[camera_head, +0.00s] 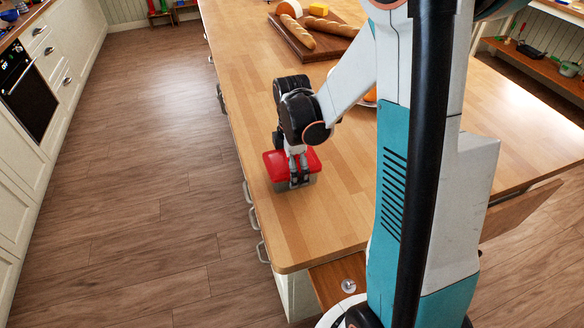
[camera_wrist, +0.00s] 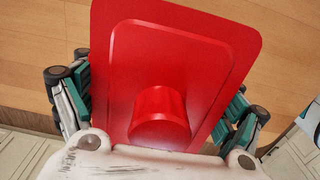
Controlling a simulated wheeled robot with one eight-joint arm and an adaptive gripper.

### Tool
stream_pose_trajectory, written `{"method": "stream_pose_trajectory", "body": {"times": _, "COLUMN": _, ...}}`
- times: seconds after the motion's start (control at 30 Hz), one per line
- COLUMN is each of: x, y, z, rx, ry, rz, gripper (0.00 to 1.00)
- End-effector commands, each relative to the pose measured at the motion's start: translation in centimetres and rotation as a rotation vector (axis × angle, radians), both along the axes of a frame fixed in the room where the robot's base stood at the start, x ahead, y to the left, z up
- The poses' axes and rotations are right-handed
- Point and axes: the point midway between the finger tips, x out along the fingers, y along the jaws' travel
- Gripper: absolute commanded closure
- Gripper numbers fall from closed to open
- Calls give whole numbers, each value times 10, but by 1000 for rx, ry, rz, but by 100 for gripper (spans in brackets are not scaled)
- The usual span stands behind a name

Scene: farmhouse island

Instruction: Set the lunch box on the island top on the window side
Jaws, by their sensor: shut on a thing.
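The lunch box (camera_head: 311,163) has a red lid and a pale, see-through lower part. It is at the left edge of the island top (camera_head: 330,215) in the head view, on or just above the wood; I cannot tell which. My gripper (camera_head: 298,178) points down and is shut on it. In the wrist view the red lid (camera_wrist: 180,70) with its round raised knob fills the middle, with a gripper finger on each side (camera_wrist: 160,105). The lower part of the box is hidden there. No window shows in either view.
A wooden board (camera_head: 305,48) with bread and cheese lies farther back on the island. An orange item, partly hidden by my arm, sits right of my gripper. Drawer handles (camera_head: 262,252) line the island's left side. Bare wood lies in front of the box.

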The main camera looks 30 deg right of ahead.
Motion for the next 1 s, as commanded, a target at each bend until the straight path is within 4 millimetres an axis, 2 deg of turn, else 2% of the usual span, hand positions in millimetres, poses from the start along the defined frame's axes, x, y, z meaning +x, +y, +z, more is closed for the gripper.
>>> {"method": "stream_pose_trajectory", "body": {"times": 0.03, "x": 0, "y": 0, "z": -1, "rx": 0, "ry": 0, "rz": 0, "gripper": 8}}
{"method": "stream_pose_trajectory", "body": {"times": 0.07, "x": 0, "y": 0, "z": -1, "rx": 0, "ry": 0, "rz": 0, "gripper": 1}}
{"method": "stream_pose_trajectory", "body": {"times": 0.1, "x": 0, "y": 0, "z": -1, "rx": 0, "ry": 0, "rz": 0, "gripper": 0}}
{"method": "stream_pose_trajectory", "body": {"times": 0.57, "x": 0, "y": 0, "z": 4, "rx": 0, "ry": 0, "rz": 0, "gripper": 0}}
{"method": "stream_pose_trajectory", "body": {"times": 0.67, "x": 0, "y": 0, "z": 18, "rx": 0, "ry": 0, "rz": 0, "gripper": 0}}
{"method": "stream_pose_trajectory", "body": {"times": 1.0, "x": 0, "y": 0, "z": 88, "rx": 0, "ry": 0, "rz": 0, "gripper": 0}}
